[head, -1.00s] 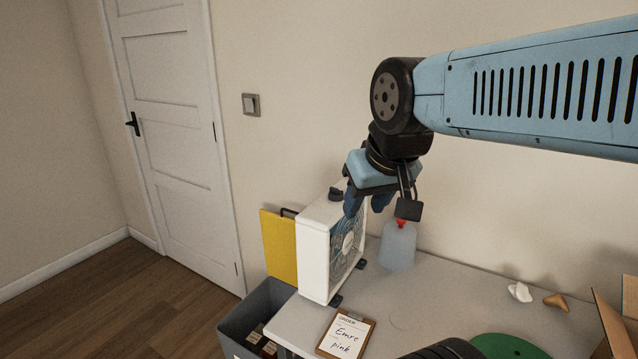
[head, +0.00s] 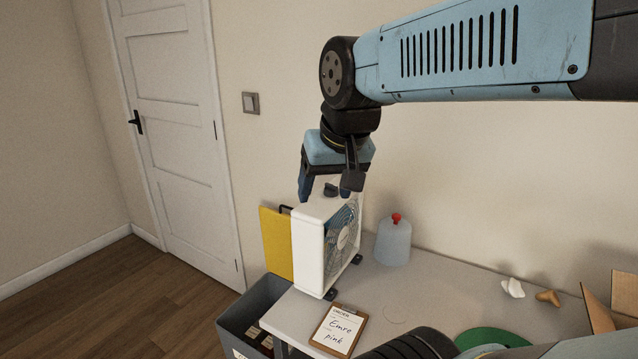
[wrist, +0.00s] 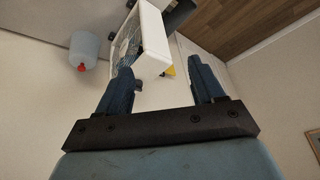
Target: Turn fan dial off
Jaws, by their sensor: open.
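The white box fan (head: 309,252) stands upright on the left end of the table. Its dark dial (head: 331,189) sits on the fan's top face. The wrist camera housing hides part of the right finger in the head view. In the wrist view, my open gripper (wrist: 163,82) has its left finger overlapping the lower edge of the fan (wrist: 152,40). The dial is not clear in that view, and I cannot tell whether a finger touches it.
A jug with a red cap (head: 392,244) stands right of the fan. An order clipboard (head: 339,330) lies in front. A yellow panel (head: 276,243) and a grey bin (head: 248,310) are at the left. The wall is close behind. The table between jug and clipboard is mostly clear.

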